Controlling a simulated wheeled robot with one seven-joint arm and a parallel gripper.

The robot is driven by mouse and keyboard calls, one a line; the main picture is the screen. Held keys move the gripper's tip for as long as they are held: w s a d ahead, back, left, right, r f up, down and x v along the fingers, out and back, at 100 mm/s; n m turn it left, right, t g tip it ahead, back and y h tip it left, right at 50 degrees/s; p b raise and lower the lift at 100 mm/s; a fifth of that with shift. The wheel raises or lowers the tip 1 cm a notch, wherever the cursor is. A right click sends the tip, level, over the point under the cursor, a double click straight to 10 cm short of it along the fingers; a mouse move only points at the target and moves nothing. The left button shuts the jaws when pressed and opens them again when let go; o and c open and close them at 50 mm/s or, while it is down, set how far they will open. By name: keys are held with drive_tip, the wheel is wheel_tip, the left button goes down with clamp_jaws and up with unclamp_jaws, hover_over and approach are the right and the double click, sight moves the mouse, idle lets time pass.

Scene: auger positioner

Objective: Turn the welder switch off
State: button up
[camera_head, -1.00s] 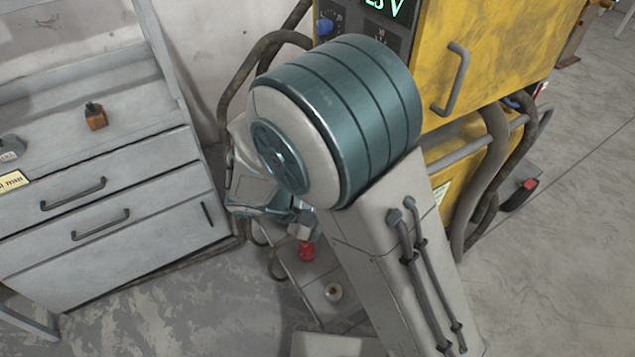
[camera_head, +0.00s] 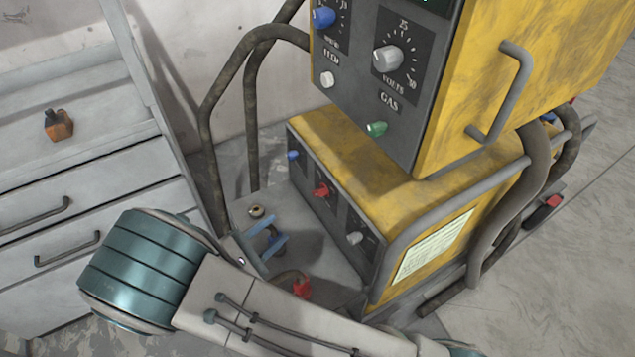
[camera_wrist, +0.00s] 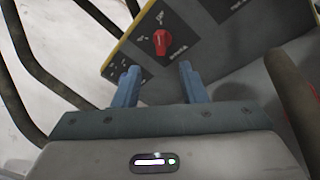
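The welder is yellow with dark front panels, a large upper box (camera_head: 540,60) over a lower box (camera_head: 350,150). A red rotary switch (camera_head: 321,190) sits on the lower box's front panel, between a blue knob (camera_head: 293,155) and a pale knob (camera_head: 354,238). In the wrist view the red switch (camera_wrist: 161,42) shows on its dark plate, beyond the fingertips and roughly between them. My gripper (camera_head: 268,238) is in front of the lower panel, apart from the switch. Its two blue fingers (camera_wrist: 158,74) are spread with nothing between them.
Thick hoses (camera_head: 208,125) loop left of the welder, and a grey handle bar (camera_head: 440,215) runs along its right side. A red-ended item (camera_head: 302,287) lies near the cart base. A grey drawer cabinet (camera_head: 60,180) stands at left.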

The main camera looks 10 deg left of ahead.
sight(319, 195)
drive_tip(key=b+x, duration=0.1)
drive_tip(key=x, duration=1.2)
drive_tip(key=shift+w+d+b, duration=0.2)
drive_tip(key=shift+d+b, duration=0.1)
drive_tip(key=shift+b, duration=0.05)
clamp_jaws()
